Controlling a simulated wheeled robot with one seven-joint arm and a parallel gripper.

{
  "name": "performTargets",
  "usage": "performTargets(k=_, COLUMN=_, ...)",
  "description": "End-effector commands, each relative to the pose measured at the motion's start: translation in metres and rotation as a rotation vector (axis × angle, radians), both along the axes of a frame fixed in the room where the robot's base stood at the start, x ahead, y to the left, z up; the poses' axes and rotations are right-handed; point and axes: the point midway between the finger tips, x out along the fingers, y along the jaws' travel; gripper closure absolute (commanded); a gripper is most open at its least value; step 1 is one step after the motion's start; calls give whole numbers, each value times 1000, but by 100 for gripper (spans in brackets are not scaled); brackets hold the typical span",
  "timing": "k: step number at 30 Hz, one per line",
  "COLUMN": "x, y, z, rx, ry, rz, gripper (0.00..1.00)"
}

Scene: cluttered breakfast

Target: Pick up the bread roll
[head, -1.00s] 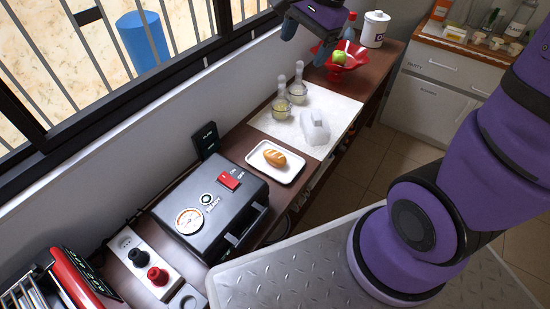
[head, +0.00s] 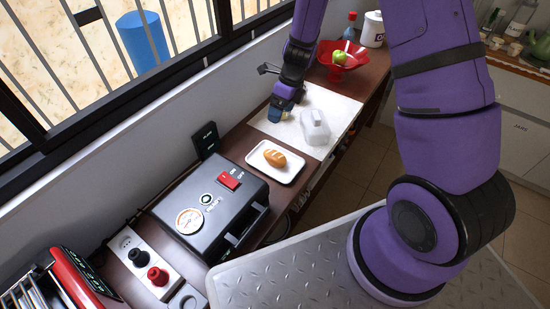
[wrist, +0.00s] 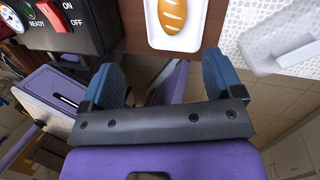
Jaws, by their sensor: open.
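The bread roll (head: 274,157) is golden brown with pale slashes and lies on a white rectangular plate (head: 291,177) on the dark wooden counter. In the wrist view the roll (wrist: 172,14) and plate (wrist: 153,38) are at the top centre, beyond the fingertips. My gripper (head: 278,113) is above the white mat, behind the plate in the head view and apart from the roll. In the wrist view its two blue fingers (wrist: 166,76) are spread wide with nothing between them.
A black machine (head: 212,204) with a red switch stands in front of the plate. A clear butter dish (head: 315,128) is on the white mat (head: 343,108) near my gripper. A red bowl with a green apple (head: 337,57) stands farther back.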

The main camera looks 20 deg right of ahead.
Motion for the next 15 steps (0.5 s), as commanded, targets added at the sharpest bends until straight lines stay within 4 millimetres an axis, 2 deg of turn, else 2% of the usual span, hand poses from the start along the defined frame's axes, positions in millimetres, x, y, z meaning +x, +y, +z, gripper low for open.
performTargets(k=1, x=0, y=-1, z=-17, rx=-5, ry=33, rz=-54, gripper=14)
performTargets(k=6, x=-1, y=-3, z=-57, rx=-26, ry=112, rz=-219, gripper=14)
performTargets(k=15, x=-4, y=-3, z=-89, rx=-41, ry=159, rz=-323, gripper=14)
